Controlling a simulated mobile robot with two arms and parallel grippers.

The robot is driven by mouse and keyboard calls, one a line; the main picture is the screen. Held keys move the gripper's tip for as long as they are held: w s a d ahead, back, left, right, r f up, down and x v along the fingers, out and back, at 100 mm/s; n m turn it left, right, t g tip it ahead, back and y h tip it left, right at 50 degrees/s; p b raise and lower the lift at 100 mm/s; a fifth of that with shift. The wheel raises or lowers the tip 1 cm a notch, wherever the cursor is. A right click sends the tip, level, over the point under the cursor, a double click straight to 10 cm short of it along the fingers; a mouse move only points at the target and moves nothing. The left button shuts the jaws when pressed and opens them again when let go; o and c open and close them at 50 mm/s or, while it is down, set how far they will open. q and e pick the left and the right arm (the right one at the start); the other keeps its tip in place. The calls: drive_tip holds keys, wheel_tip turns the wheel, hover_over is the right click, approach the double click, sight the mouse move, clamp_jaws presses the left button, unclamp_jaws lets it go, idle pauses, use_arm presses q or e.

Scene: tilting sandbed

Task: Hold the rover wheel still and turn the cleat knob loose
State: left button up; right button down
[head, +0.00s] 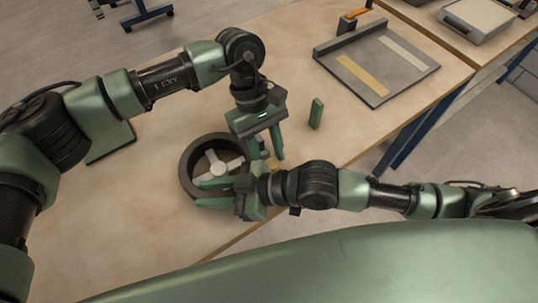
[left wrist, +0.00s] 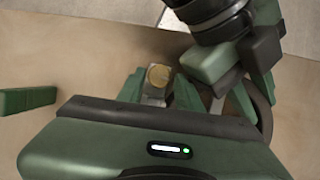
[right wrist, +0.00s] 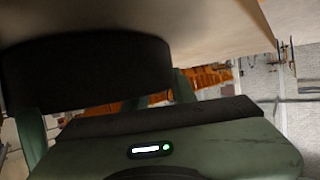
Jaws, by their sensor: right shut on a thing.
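The rover wheel (head: 188,165) lies on the table with its dark rim and pale spoked hub facing up. My right gripper (head: 213,192) is shut on its near rim. In the right wrist view the dark tyre (right wrist: 85,75) sits between the fingers. My left gripper (head: 268,154) points down just right of the wheel with its fingers apart. In the left wrist view the round gold cleat knob (left wrist: 158,76) shows on a small metallic piece between the left fingers. In the head view the grippers mostly hide the knob. Whether a finger touches it I cannot tell.
A green block (head: 316,113) stands right of my left gripper. A grey tray (head: 350,78) with yellow and pale strips is at the back right. A flat dark green panel (head: 112,143) lies left of the wheel. The table's front edge runs close below my right arm.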

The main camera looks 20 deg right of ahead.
use_arm(q)
drive_tip(key=v, duration=1.1)
drive_tip(key=s+f+m, duration=0.1)
drive_tip(key=f, duration=0.2)
drive_tip(key=s+d+f+m+y, duration=0.1)
drive_tip(key=s+f+m, duration=0.1)
drive_tip(key=f, duration=0.2)
drive_tip(key=s+f+m, duration=0.1)
drive_tip(key=f, duration=0.3)
drive_tip(key=shift+s+d+f+m+y, duration=0.15)
drive_tip(key=shift+s+d+m+y, duration=0.15)
drive_tip(key=shift+d+y, duration=0.1)
clamp_jaws()
